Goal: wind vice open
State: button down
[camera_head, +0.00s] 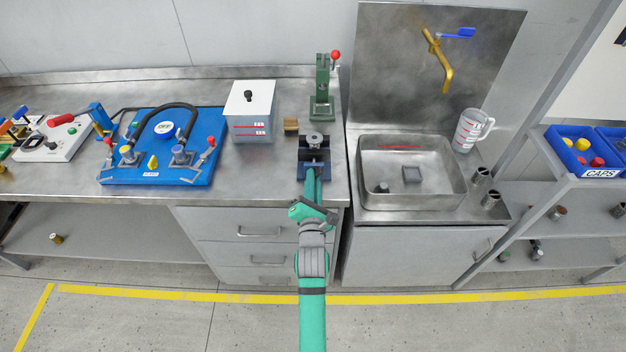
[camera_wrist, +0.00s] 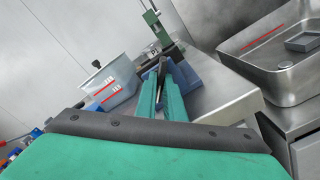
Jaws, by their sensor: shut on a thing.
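The vice (camera_head: 314,150) is a dark blue block at the front right corner of the steel bench, with a round grey metal piece (camera_head: 315,138) at its top. It also shows in the wrist view (camera_wrist: 186,76), partly behind my fingers. My gripper (camera_head: 314,178) reaches in from the front and is at the vice's near side. In the wrist view its green fingers (camera_wrist: 163,90) are shut on a thin dark bar, which looks like the vice handle (camera_wrist: 162,68). The fingers hide most of the handle, and how far apart the vice jaws are cannot be told.
A green press (camera_head: 321,100) with a red knob stands behind the vice. A lidded container (camera_head: 250,112) and a small brass block (camera_head: 291,125) are to the left. A blue pump board (camera_head: 163,150) lies further left. A steel sink (camera_head: 412,195) is on the right.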

jog(key=shift+f+n, duration=0.1)
jog(key=shift+n, duration=1.1)
jog(key=c, duration=1.9)
grip_release()
jog(key=shift+o, duration=0.2)
jog(key=shift+s, duration=0.1)
jog(key=s, duration=1)
jog(key=shift+s, duration=0.25)
jog(key=shift+s, duration=0.15)
